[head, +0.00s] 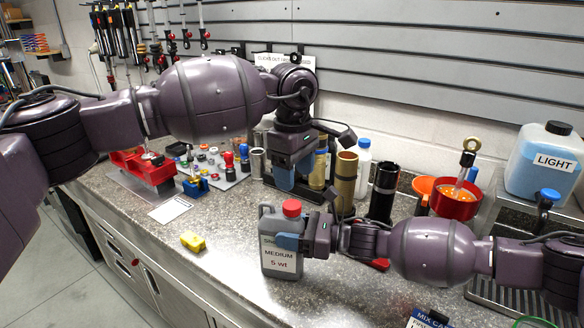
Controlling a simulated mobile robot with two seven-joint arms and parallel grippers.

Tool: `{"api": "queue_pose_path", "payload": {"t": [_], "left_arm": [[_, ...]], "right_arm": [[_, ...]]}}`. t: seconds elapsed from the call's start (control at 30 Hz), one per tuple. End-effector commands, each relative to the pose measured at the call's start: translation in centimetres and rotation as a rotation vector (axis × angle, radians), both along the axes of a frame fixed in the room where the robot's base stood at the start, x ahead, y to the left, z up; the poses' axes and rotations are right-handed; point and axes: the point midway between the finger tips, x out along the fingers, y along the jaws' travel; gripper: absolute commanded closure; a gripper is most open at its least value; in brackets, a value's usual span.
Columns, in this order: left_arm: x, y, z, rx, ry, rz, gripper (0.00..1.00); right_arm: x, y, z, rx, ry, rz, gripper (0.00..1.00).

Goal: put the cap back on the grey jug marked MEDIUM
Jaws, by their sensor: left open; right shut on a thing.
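The grey jug (280,262) marked MEDIUM 5 wt stands upright near the middle of the counter. A red cap (291,208) sits on top of the jug, at its neck; I cannot tell whether it is tight. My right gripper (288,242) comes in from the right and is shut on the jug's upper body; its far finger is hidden. My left gripper (292,183) points down above and behind the cap, open and empty, with a gap between its fingers and the cap.
A yellow block (193,241) lies left of the jug. Bronze (346,183) and black (382,192) cylinders stand close behind my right gripper. A red bowl (455,203) and a blue LIGHT jug (545,160) are at right. The counter front-left of the jug is clear.

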Motion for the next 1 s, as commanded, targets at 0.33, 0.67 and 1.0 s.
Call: {"api": "queue_pose_path", "payload": {"t": [0.33,0.67,1.0], "left_arm": [[-0.01,0.11,0.43,0.005,0.014,0.506,0.39],[-0.01,0.28,0.7,0.013,0.022,0.99,0.39],[-0.04,0.49,0.71,0.023,0.024,1.437,0.39]], "right_arm": [[0.01,0.0,0.02,0.0,-0.001,0.0,1.0],[0.01,0.0,0.02,0.0,-0.001,0.0,1.0],[0.02,-0.01,0.02,0.0,-0.001,0.0,1.0]]}}
